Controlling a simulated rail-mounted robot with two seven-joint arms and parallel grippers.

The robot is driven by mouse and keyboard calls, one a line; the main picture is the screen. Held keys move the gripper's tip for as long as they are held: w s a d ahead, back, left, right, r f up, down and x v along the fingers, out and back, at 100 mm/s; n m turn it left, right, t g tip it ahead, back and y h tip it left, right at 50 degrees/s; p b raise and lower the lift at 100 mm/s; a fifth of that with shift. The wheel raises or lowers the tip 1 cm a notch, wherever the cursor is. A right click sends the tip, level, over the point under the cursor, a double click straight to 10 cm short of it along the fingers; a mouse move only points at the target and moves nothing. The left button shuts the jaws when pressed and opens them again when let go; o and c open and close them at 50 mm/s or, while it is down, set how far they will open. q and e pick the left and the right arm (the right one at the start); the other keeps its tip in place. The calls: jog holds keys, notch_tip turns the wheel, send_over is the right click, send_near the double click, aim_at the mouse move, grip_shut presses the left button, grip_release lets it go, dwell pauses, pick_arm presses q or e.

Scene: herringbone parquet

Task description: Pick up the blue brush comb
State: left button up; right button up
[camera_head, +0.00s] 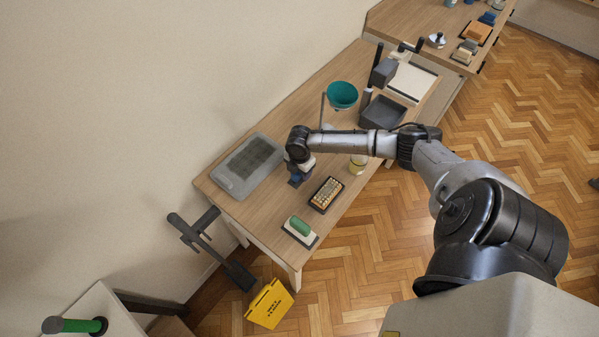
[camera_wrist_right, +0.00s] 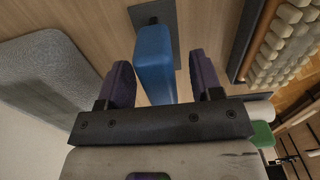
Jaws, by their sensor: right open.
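The blue brush comb (camera_wrist_right: 155,62) is a blue block with a dark grey flat part (camera_wrist_right: 172,22) behind it in the right wrist view. It stands between the two dark purple fingers of my right gripper (camera_wrist_right: 159,72), with a gap visible on each side. The right gripper is open. In the head view, my right gripper (camera_head: 302,167) is over the table, and the blue comb (camera_head: 296,180) shows partly just below it. The gripper hides the rest of it. My left gripper does not show.
On the wooden table (camera_head: 270,205), a grey tray (camera_head: 236,190) lies left of the gripper. A case of small pale pieces (camera_head: 326,194) and a green-topped block (camera_head: 300,226) lie nearer the front edge. A teal bowl (camera_head: 342,95) and dark bin (camera_head: 383,112) stand farther back.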

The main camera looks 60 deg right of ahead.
jog(key=shift+f, duration=0.35)
jog(key=c, duration=1)
